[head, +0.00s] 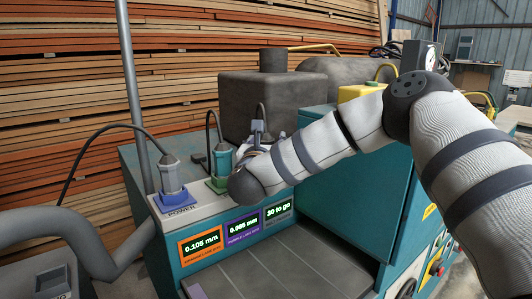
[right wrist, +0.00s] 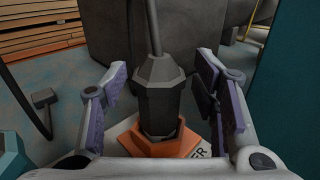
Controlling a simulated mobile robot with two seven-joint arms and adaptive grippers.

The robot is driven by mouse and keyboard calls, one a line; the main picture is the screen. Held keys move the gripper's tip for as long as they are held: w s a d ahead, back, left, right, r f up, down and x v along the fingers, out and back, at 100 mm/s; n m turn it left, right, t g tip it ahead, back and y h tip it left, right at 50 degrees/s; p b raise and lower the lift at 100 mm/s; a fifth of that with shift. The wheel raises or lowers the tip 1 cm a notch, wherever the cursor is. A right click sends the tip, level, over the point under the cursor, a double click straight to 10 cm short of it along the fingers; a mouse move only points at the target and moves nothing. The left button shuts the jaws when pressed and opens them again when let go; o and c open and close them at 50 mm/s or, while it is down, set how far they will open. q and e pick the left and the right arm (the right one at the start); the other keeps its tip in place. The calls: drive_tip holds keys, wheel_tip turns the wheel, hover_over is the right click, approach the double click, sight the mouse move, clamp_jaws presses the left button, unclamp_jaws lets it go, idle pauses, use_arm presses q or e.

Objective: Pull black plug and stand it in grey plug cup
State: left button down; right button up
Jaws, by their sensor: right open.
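The black plug (right wrist: 157,98) stands upright in an orange socket (right wrist: 160,145) in the right wrist view, its cable rising from the top. My right gripper (right wrist: 160,80) is open, with one finger on each side of the plug and visible gaps between. In the head view the gripper (head: 258,140) is mostly hidden behind my wrist, at the back of the teal machine's top. A grey box with a dark square opening (head: 51,278), which looks like the grey plug cup, is at the lower left, partly cut off. My left gripper is not in view.
A grey plug in a blue socket (head: 173,200) and another plug in a green socket (head: 217,184) stand left of my right gripper. Display panels (head: 243,228) line the machine front. A thick grey pipe (head: 75,228) runs near the grey box. A dark grey block (head: 262,95) stands behind.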

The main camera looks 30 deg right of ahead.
drive_tip(key=shift+w+d+f, duration=0.1)
drive_tip(key=shift+w+f, duration=0.05)
drive_tip(key=shift+w, duration=0.1)
drive_tip(key=c, duration=1.2)
